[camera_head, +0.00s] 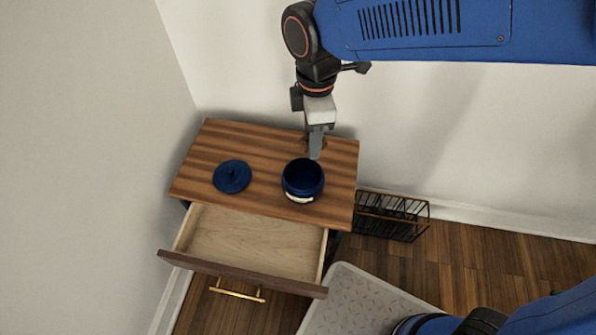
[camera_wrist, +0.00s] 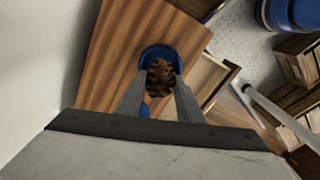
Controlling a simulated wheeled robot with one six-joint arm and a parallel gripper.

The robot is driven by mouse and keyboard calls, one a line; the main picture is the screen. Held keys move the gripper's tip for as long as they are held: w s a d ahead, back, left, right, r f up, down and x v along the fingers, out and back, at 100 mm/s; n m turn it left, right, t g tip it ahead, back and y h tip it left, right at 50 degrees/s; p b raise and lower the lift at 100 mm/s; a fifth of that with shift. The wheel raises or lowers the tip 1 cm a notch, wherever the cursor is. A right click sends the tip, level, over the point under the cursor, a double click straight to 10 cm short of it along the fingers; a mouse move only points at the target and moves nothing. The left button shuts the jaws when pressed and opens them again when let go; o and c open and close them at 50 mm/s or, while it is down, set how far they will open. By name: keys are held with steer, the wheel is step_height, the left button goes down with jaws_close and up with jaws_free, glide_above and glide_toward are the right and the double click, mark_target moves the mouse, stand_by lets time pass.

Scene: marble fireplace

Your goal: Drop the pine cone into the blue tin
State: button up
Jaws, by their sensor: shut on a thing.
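My gripper (camera_head: 315,155) is above the back edge of the blue tin in the head view. In the wrist view my gripper (camera_wrist: 159,92) is shut on the brown pine cone (camera_wrist: 160,76), held between the fingertips. The blue tin (camera_head: 302,185) stands open and upright on the wooden cabinet top, with a pale label on its front. In the wrist view the tin's rim (camera_wrist: 158,49) shows behind the pine cone, which overlaps its opening. The pine cone is mostly hidden in the head view. The gap between cone and tin cannot be judged exactly.
The blue lid (camera_head: 232,177) lies on the cabinet top (camera_head: 262,150), left of the tin. The drawer (camera_head: 255,243) below is pulled open and looks empty. A black wire rack (camera_head: 392,216) stands on the floor to the right. Walls stand behind and left.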

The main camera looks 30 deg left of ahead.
steer(key=shift+f, duration=2.85)
steer(key=o, duration=1.1)
steer(key=shift+c, duration=0.2)
steer(key=shift+r, duration=0.1)
step_height(320, 180, up, 17)
steer(key=shift+r, duration=0.1)
